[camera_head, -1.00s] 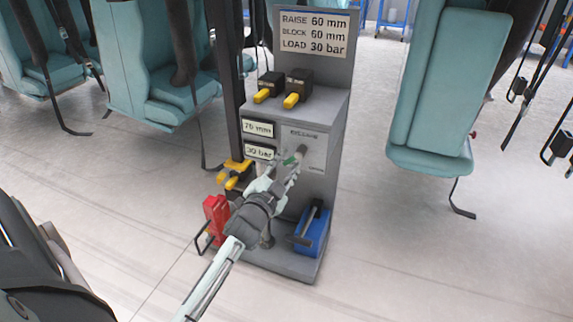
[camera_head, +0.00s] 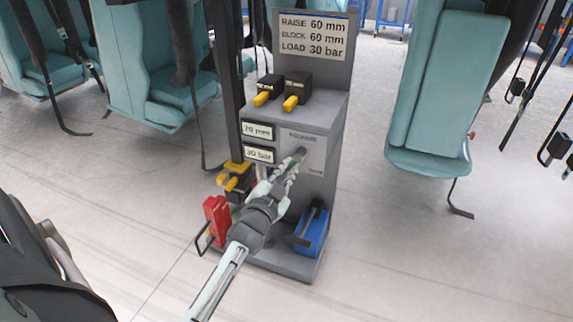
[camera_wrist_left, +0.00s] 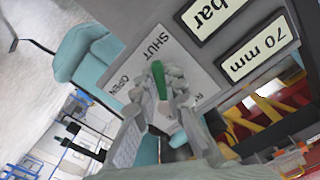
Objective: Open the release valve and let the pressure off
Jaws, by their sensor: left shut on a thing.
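The release valve is a small green lever (camera_wrist_left: 158,82) on a pale plate (camera_wrist_left: 192,75) marked SHUT and OPEN in the left wrist view. In the head view the plate (camera_head: 316,156) is on the front of the grey pump stand (camera_head: 318,100). My left gripper (camera_head: 288,171) is shut on the lever, with a finger on either side of it; the fingers hide part of it. Two readouts beside the plate read 70 mm (camera_head: 257,131) and 30 bar (camera_head: 259,154). My right gripper is not in view.
A sign (camera_head: 312,36) reads raise 60 mm, block 60 mm, load 30 bar. A red jack (camera_head: 217,218) and a blue block (camera_head: 313,232) are low down. Teal seats (camera_head: 430,100) hang on both sides.

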